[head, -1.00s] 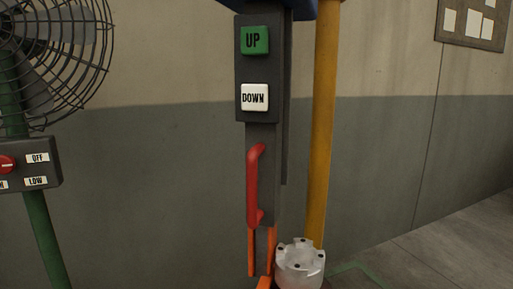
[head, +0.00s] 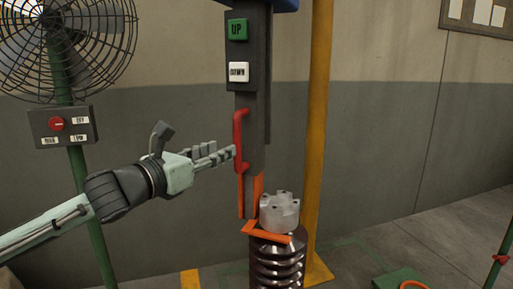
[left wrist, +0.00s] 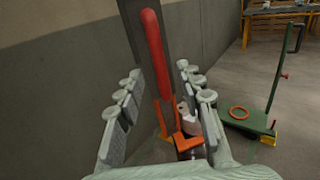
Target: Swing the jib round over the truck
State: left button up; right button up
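The dark hoist column (head: 238,105) of the jib carries a green UP button (head: 238,29), a white DOWN button (head: 239,72) and a red handle (head: 240,140). My left gripper (head: 226,154) is at the handle's left side. In the left wrist view its open fingers (left wrist: 160,82) stand on either side of the red handle (left wrist: 155,50); contact cannot be told. A grey notched metal part (head: 279,212) sits by an orange fork (head: 268,233) below. The green truck (left wrist: 245,118) stands on the floor, its edge showing in the head view (head: 400,279). My right gripper is not in view.
A yellow post (head: 318,130) rises just right of the column. A dark ribbed stack (head: 276,262) is under the metal part. A fan (head: 70,45) with a control box (head: 65,125) stands at left. The floor between post and truck looks clear.

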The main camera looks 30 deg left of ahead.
aim_at(235, 143)
pick_arm(q)
jog(key=w+b, duration=0.1)
jog(key=w, duration=0.5)
jog(key=shift+w+r+b, duration=0.1)
jog(key=shift+b, duration=0.2)
jog(key=shift+w, duration=0.8)
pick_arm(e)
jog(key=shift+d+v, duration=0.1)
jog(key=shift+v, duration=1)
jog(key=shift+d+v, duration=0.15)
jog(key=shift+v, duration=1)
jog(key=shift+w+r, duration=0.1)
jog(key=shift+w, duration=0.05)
pick_arm(q)
jog(key=shift+c, duration=0.2)
grip_shut()
